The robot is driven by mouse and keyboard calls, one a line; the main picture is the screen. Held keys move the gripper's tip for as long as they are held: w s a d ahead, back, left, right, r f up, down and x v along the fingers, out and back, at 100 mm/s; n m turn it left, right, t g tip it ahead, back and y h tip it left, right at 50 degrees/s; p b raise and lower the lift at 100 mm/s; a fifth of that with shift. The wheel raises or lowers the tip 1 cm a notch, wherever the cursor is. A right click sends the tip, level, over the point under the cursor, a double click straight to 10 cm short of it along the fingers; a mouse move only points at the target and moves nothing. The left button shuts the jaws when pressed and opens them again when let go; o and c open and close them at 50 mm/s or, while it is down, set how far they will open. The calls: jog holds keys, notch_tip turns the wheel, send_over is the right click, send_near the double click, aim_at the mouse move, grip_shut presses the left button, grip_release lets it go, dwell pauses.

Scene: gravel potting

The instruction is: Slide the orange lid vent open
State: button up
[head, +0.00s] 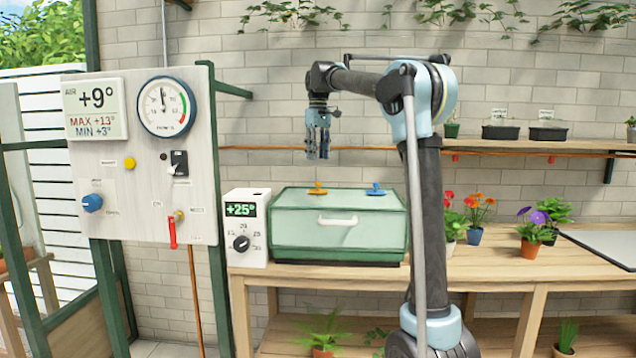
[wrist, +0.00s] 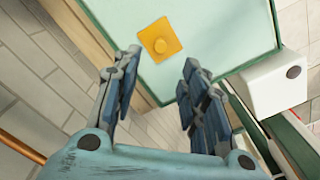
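The orange lid vent (head: 317,188) sits on the left part of the pale green lid (head: 343,200) of a green propagator box (head: 330,236). In the wrist view the orange vent (wrist: 159,40) is a square plate with a round knob, beyond my fingertips. I cannot tell whether the vent is open. A blue vent (head: 376,189) sits on the right part of the same lid. My gripper (head: 318,156) points down above the lid, apart from the orange vent. In the wrist view its fingers (wrist: 158,70) are spread with nothing between them.
A white control box (head: 247,228) reading +25° stands left of the propagator and also shows in the wrist view (wrist: 264,84). A panel (head: 141,200) with a gauge stands farther left. Potted flowers (head: 474,235) stand to the right on the wooden bench (head: 500,276).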

aim_at(318, 187)
notch_tip(318, 187, down, 10)
jog(key=shift+r, duration=0.1)
dwell(0.4)
grip_shut()
